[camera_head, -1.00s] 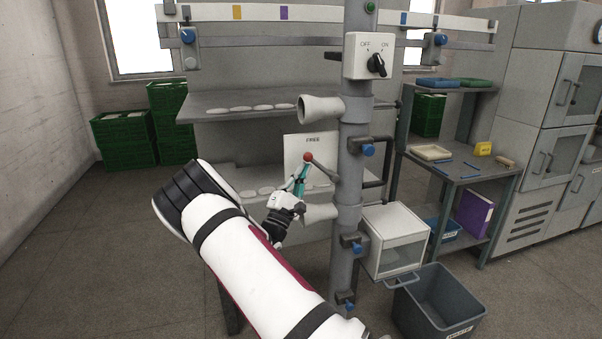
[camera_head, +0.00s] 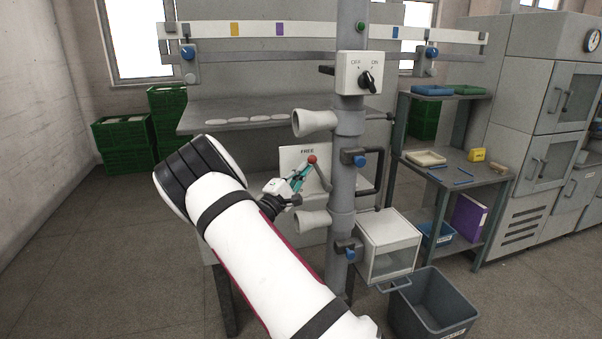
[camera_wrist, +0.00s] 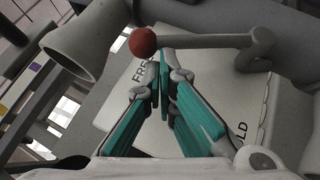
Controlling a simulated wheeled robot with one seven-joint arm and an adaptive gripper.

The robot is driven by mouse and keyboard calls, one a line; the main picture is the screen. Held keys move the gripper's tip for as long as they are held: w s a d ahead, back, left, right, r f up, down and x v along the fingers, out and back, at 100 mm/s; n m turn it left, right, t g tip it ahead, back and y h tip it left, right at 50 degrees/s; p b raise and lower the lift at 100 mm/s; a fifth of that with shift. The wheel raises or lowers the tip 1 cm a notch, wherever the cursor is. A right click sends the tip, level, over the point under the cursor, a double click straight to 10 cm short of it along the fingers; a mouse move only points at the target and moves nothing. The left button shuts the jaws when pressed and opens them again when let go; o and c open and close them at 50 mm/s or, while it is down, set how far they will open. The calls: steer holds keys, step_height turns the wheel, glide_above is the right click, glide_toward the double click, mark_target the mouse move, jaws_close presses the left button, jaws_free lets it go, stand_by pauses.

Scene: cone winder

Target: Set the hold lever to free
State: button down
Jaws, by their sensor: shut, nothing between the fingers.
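The hold lever is a grey arm (camera_wrist: 210,41) with a red ball (camera_head: 312,159) at its end, mounted on the grey post (camera_head: 344,200). It points up and to the left in the head view, with the ball just below and right of the word FREE on a white plate (camera_head: 290,158). The wrist view shows the red ball (camera_wrist: 143,42) and the plate (camera_wrist: 115,120) with FREE near the lever and HOLD farther off. My gripper (camera_head: 306,171) is shut and empty, its teal fingers (camera_wrist: 164,68) right beside the lever near the ball. I cannot tell whether they touch it.
White cones (camera_head: 314,123) stick out from the post above and below the lever. An OFF/ON switch box (camera_head: 359,73) sits higher up. A shelf (camera_head: 215,117) lies behind.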

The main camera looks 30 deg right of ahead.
mark_target(310, 163)
steer(key=shift+s+d+r+m+g+y+p, duration=0.35)
steer(key=shift+d+r+m+g+y+p, duration=0.35)
steer(key=shift+r+m, duration=0.2)
steer(key=shift+d+r+m+y+p, duration=0.15)
steer(key=shift+d+m+y+p, duration=0.15)
steer(key=shift+d+m+y, duration=0.15)
steer(key=w+a+b, duration=0.1)
steer(key=w+a+f+b, duration=0.1)
steer(key=a, duration=0.1)
steer(key=b+v, duration=0.1)
steer(key=v, duration=0.9)
steer(key=shift+a, duration=0.2)
